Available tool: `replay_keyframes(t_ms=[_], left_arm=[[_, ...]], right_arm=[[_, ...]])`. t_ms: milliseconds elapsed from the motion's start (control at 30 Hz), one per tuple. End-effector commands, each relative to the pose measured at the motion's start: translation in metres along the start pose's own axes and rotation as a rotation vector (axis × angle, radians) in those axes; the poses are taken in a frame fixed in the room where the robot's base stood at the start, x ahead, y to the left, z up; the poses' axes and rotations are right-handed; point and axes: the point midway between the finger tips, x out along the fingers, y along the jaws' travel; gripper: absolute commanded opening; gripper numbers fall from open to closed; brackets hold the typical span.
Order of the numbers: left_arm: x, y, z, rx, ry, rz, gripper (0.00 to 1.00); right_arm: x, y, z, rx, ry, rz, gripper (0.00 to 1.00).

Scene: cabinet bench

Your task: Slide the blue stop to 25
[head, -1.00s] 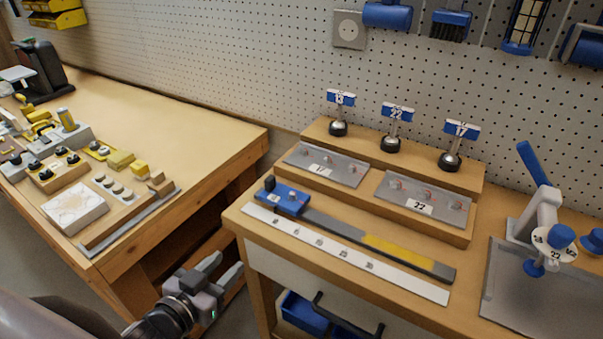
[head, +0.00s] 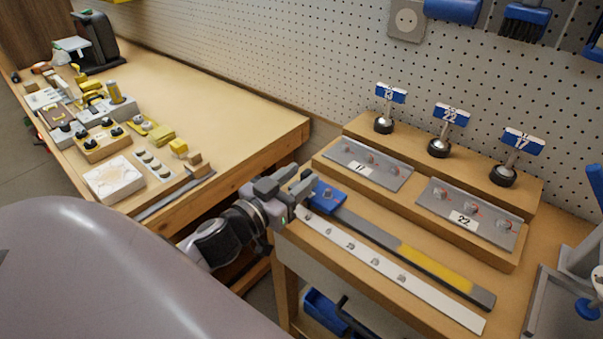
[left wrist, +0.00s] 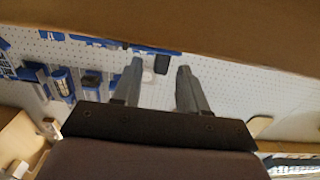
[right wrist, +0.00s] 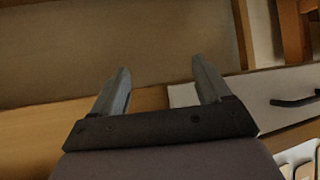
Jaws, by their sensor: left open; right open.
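The blue stop (head: 326,197) sits at the left end of a dark rail (head: 373,229) that has a yellow stretch toward its right end. A white scale strip (head: 390,272) with small printed marks lies along the rail's front side; the numbers are too small to read. My left gripper (head: 293,181) is open just left of the stop and partly overlaps its left side in the head view; I cannot tell if they touch. Its two spread fingers also show in the left wrist view (left wrist: 157,80), with nothing between them. My right gripper (right wrist: 160,85) shows in the right wrist view, open and empty.
Behind the rail stand grey plates (head: 368,163) on a wooden step and several knobs with blue number flags (head: 449,117). Another bench (head: 215,100) with small parts is at left. A grey press base (head: 548,305) is at right.

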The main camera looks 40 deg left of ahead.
Motion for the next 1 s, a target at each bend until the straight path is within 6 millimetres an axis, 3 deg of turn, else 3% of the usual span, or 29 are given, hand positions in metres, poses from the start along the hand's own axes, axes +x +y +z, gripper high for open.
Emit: replay_keyframes(t_ms=[200, 500, 633, 867, 1000], left_arm=[[0.011, 0.0, 0.0, 0.003, 0.0, 0.0, 0.43], [0.013, 0.0, 0.0, 0.002, -0.001, 0.0, 0.43], [0.013, 0.0, 0.0, 0.002, -0.001, 0.0, 0.0], [0.012, 0.002, 0.0, 0.0, 0.0, 0.0, 0.0], [0.012, 0.012, -0.001, -0.003, 0.001, 0.002, 0.0]], right_arm=[[-0.001, 0.0, -0.001, 0.0, -0.001, 0.0, 0.77], [-0.001, 0.0, -0.001, 0.0, -0.001, 0.0, 0.77], [-0.001, 0.0, -0.001, 0.0, -0.001, 0.0, 0.77], [-0.001, 0.0, -0.001, 0.0, -0.002, 0.0, 0.77], [-0.002, 0.0, -0.002, 0.0, -0.002, 0.0, 0.77]])
